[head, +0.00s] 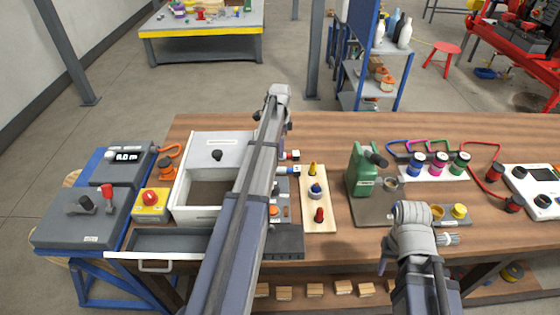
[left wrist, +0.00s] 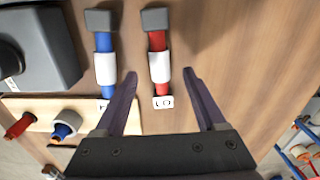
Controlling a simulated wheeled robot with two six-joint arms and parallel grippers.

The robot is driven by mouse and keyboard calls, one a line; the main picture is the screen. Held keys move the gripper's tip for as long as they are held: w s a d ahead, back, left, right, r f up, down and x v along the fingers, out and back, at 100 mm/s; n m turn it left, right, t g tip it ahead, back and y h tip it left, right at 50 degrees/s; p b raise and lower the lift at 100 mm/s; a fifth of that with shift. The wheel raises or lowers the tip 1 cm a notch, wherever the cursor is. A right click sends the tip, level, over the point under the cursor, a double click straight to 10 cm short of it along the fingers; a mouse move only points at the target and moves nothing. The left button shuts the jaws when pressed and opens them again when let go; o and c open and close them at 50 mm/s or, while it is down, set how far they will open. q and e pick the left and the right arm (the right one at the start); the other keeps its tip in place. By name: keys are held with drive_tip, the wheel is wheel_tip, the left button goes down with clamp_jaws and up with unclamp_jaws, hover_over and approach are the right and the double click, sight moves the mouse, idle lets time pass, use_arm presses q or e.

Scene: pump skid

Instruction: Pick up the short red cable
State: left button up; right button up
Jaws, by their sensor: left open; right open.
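The short red cable (left wrist: 157,42) lies on the wooden table in the left wrist view, with a grey end block, a white sleeve and a small white tag at its near end. In the head view its red and white end (head: 290,155) shows just right of my left arm, which hides the rest. My left gripper (left wrist: 159,76) is open and empty, its fingers spread either side of the red cable's line. A short blue cable (left wrist: 104,42) lies parallel on the left. My right gripper (head: 415,245) is open at the table's front; its fingers are mostly hidden.
A wooden board (head: 316,215) with coloured pegs stands close to the cables. A white open box (head: 200,214) is left of my arm. A green pump (head: 363,172) and a white socket strip (head: 434,172) stand to the right. Bare tabletop lies beyond the cables.

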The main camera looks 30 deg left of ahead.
use_arm(q)
wheel_tip(320, 180, down, 3)
drive_tip(key=shift+f+b, duration=0.2)
drive_tip(key=shift+b, duration=0.95)
drive_tip(key=shift+r, duration=0.1)
clamp_jaws()
